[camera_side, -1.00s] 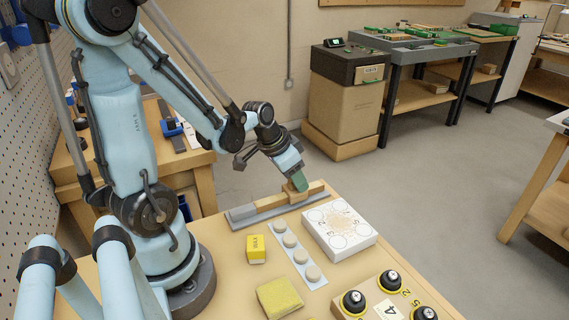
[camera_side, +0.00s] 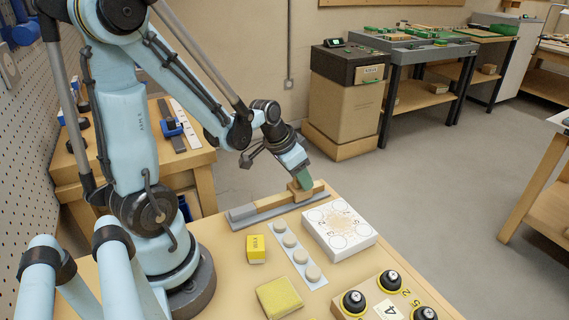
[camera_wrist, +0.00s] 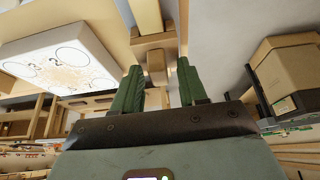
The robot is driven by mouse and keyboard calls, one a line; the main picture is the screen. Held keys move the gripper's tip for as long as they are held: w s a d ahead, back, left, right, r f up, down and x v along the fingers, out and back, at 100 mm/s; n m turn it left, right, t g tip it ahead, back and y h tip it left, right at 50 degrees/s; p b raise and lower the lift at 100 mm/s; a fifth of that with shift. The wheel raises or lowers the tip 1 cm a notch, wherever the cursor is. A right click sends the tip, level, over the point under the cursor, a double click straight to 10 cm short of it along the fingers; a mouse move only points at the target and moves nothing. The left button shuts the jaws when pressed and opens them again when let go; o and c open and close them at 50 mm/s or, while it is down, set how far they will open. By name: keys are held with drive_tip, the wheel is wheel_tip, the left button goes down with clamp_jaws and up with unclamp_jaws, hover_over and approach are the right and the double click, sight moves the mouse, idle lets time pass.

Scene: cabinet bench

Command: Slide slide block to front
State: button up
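The wooden slide block (camera_side: 298,191) sits on the slide rail (camera_side: 262,208), near the rail's right end in the side view. My gripper (camera_side: 304,181) points down at the block, its green fingertips at or just above the block's top. In the wrist view the two green fingers of my gripper (camera_wrist: 158,82) are spread apart, with floor showing between them. The slide block (camera_wrist: 154,42) shows just beyond the fingertips, across the rail (camera_wrist: 146,14). I cannot tell whether a finger touches the block.
A white box with circles (camera_side: 340,231) stands close to the right of the rail. A strip of round buttons (camera_side: 285,241), a yellow box (camera_side: 256,249), a yellow sponge (camera_side: 279,297) and a panel with black knobs (camera_side: 384,300) lie nearer. The bench edge is just behind the rail.

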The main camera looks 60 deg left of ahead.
wheel_tip(320, 180, up, 10)
drive_tip(key=shift+s+r, duration=0.15)
drive_tip(key=shift+s, duration=0.3)
idle(1.0)
drive_tip(key=shift+d, duration=0.1)
drive_tip(key=s+d+t, duration=0.2)
drive_tip(key=s+d, duration=0.1)
drive_tip(key=d, duration=0.7)
drive_tip(key=shift+d+f, duration=0.35)
idle(0.3)
